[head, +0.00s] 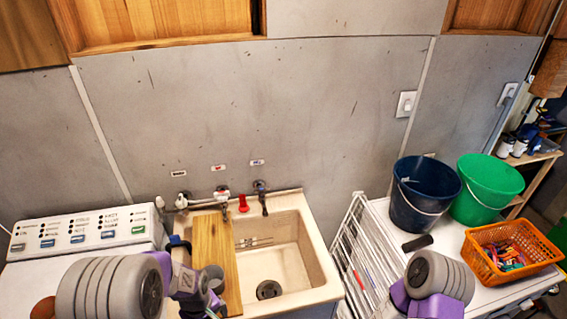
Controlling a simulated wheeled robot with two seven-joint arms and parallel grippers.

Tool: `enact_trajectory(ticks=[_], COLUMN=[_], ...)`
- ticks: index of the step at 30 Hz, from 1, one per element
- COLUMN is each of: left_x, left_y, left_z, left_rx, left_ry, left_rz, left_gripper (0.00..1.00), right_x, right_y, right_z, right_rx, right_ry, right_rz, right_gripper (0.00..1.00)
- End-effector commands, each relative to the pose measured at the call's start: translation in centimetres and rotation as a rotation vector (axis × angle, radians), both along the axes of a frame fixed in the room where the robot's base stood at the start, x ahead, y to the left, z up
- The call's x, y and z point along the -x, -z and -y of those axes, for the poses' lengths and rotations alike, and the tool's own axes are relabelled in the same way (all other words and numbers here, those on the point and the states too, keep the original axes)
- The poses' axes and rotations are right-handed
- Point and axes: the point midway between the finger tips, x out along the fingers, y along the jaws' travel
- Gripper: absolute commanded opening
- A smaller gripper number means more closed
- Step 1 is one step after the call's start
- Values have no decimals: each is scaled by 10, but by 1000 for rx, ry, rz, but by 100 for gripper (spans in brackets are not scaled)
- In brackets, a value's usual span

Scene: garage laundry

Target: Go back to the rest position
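My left arm comes in from the lower left, in front of the washing machine and the sink's left side. Its purple and grey end (205,287) shows over the wooden board at the bottom of the head view. I cannot make out its fingers or anything held in them. My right arm shows at the lower right, in front of the white top beside the drying rack. Its grey ribbed and purple links are in view, but I see no gripper fingers there.
A sink (290,262) with a wooden board (214,250) across its left side stands below the wall. A washing machine panel (85,232) is left. A drying rack (350,250), dark blue bucket (424,195), green bucket (487,190) and orange basket (500,275) with clothes pegs are right.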

Motion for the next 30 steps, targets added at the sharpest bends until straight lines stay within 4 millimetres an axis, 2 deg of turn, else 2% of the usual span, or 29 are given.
enact_trajectory(ticks=[1,5,9,13,16,20,30], left_x=[7,24,57,85,97,104,104], left_y=[26,85,163,211,229,237,236], left_z=[2,15,43,76,95,109,112], left_rx=[8,50,145,245,299,334,340], left_ry=[36,162,323,436,484,516,524], left_rz=[-12,-17,-7,40,83,122,134], left_gripper=[100,100,100,100,100,100,100], right_x=[1,2,2,2,2,2,2], right_y=[10,28,54,74,83,87,86], right_z=[0,0,0,0,0,0,0], right_rx=[0,-1,-1,-1,-1,-1,0], right_ry=[-1,-1,-1,-1,-1,-1,-1], right_rz=[-2,-3,-3,-3,-3,-3,-2], right_gripper=[96,96,96,96,96,96,96])
